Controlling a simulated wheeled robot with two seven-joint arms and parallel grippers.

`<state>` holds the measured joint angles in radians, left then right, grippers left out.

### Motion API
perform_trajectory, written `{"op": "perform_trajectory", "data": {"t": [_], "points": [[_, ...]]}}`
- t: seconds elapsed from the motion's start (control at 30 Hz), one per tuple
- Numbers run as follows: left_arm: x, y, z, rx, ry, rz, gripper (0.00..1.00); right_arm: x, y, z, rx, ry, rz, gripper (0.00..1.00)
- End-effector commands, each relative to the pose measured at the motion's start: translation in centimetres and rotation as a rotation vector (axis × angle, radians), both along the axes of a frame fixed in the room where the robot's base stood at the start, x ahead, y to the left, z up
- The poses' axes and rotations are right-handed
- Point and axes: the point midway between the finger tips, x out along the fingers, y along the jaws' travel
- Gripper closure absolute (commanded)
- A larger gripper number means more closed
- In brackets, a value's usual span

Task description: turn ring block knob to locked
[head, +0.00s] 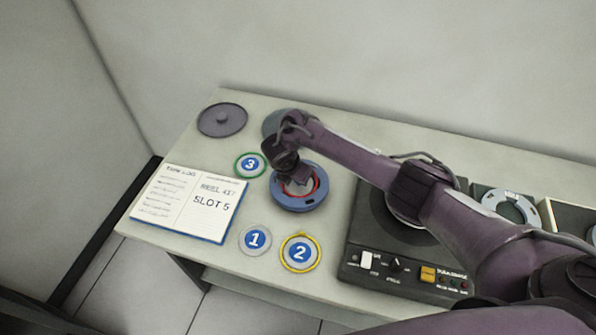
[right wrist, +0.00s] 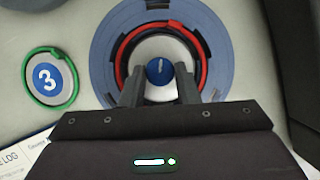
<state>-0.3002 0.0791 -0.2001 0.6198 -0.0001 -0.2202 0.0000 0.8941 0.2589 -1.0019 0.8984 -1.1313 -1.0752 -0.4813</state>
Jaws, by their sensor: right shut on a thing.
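The ring block (head: 291,205) is a blue round block on the table, with a red ring (head: 320,184) around its pale centre. In the right wrist view the block (right wrist: 222,45) shows the red ring (right wrist: 197,45) and a round blue centre knob (right wrist: 160,70) with a short white mark, roughly upright in the picture. My right gripper (head: 297,188) is down over the block's centre. Its fingers (right wrist: 160,88) stand on either side of the knob, shut on it; the exact contact is hard to see. No locked label is readable. My left gripper is not in view.
Pads 1 (head: 254,240), 2 (head: 300,252) with a yellow ring and 3 (head: 250,164) with a green ring lie around the block. An open log (head: 187,203) lies left, a grey disc (head: 222,120) behind. A dark machine (head: 356,245) stands right, under my right arm.

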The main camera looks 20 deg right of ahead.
Motion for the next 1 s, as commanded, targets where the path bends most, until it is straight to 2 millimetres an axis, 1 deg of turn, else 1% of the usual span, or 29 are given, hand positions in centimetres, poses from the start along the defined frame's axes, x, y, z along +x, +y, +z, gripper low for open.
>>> {"op": "perform_trajectory", "data": {"t": [0.03, 0.1, 0.33, 0.83, 0.87, 1.0], "points": [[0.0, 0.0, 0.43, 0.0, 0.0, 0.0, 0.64, 0.04, 0.07, 0.24, 0.0, 0.0, -0.025, 0.94], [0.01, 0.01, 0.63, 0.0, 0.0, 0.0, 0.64, 0.07, 0.13, 0.19, 0.001, 0.001, -0.057, 0.94], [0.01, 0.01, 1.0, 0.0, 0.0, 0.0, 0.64, 0.14, 0.12, 0.1, 0.0, -0.001, -0.124, 0.94], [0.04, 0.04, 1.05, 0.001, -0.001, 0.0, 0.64, 0.18, 0.08, 0.05, 0.001, -0.002, -0.142, 0.94], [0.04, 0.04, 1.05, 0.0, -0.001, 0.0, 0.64, 0.18, 0.08, 0.05, 0.001, -0.002, -0.142, 0.7], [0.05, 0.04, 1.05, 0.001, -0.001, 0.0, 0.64, 0.17, 0.07, 0.04, 0.001, -0.002, -0.141, 0.52]]}}
